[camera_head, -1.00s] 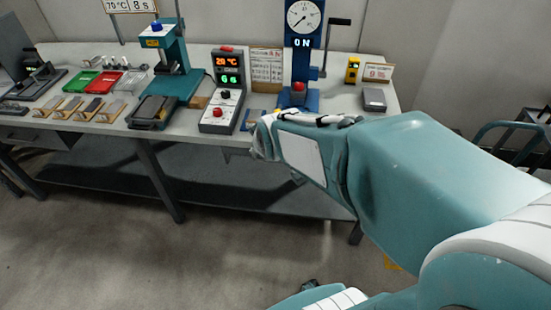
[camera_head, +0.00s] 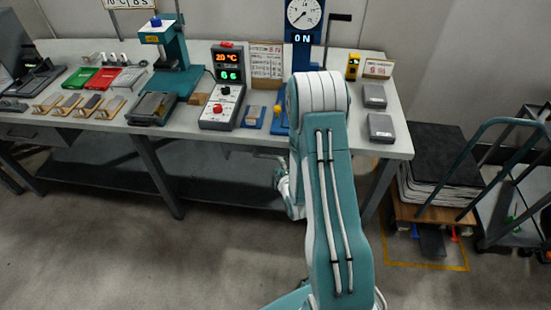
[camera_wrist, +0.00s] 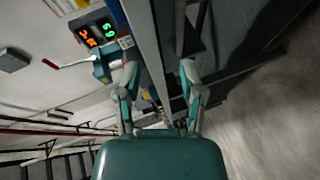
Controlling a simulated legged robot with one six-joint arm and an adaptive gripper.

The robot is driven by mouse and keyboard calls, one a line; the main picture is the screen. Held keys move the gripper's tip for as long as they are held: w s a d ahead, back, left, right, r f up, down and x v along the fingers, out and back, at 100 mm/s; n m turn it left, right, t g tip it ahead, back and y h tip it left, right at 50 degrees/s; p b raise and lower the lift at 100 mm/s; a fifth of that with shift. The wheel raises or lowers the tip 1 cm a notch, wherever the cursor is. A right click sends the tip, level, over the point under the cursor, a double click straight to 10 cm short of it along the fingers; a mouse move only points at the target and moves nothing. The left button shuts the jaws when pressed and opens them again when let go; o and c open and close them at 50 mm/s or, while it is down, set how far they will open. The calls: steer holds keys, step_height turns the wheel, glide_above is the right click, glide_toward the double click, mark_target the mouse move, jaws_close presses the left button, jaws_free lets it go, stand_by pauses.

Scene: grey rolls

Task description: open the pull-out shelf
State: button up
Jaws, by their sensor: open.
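The workbench (camera_head: 330,140) has a dark lower board (camera_head: 222,178) beneath it. A thin, pale bar (camera_head: 268,156) shows under the bench's front edge, beside my gripper; I cannot tell for sure whether it belongs to the pull-out shelf. My gripper (camera_head: 282,180) is low in front of the bench, partly hidden by my arm. In the wrist view my gripper (camera_wrist: 158,70) has its two fingers spread wide, with the long grey bench edge (camera_wrist: 147,40) running between them in the picture. Nothing is seen held, and contact cannot be told.
On the bench stand a control box (camera_head: 223,90) with lit digits, a teal press (camera_head: 178,65) and a blue gauge stand (camera_head: 303,35), partly behind my arm. A trolley (camera_head: 510,150) and a stack of black sheets (camera_head: 440,160) stand right. The floor in front is clear.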

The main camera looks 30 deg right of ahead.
steer(key=shift+n+t, duration=0.5)
steer(key=w+f, duration=0.1)
steer(key=w, duration=0.1)
steer(key=w+d+f, duration=0.1)
steer(key=w+f, duration=0.1)
steer(key=w, duration=0.1)
steer(key=w+d+f, duration=0.1)
steer(key=w+f, duration=0.1)
steer(key=w, duration=0.1)
steer(key=shift+w+d+f, duration=0.1)
steer(key=shift+d+f, duration=0.1)
steer(key=shift+d, duration=0.05)
jaws_close()
